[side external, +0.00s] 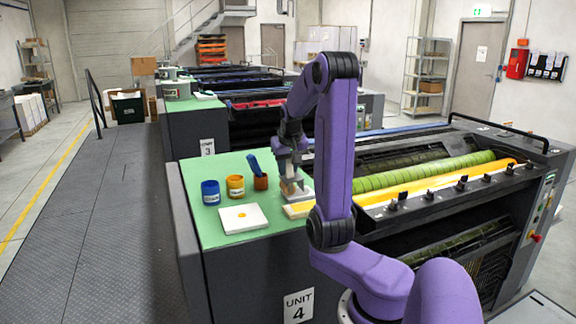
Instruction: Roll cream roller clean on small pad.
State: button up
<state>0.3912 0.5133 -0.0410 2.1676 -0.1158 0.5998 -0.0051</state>
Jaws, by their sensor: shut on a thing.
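My gripper (290,172) points down over the green top of the unit and is shut on a cream roller (293,190). The roller is small in the picture and partly covered by the fingers. A small cream pad (296,211) lies just below it, its right end hidden behind my arm. I cannot tell whether the roller touches this pad. A larger white pad (243,218) with an orange-yellow spot lies to the left.
A blue jar (210,193), a yellow jar (235,187) and a brown jar (261,182) with a blue-handled tool (252,164) stand left of my gripper on the green top (212,230). Green and yellow press rollers (425,172) lie to the right.

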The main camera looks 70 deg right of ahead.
jog(key=shift+f, duration=0.3)
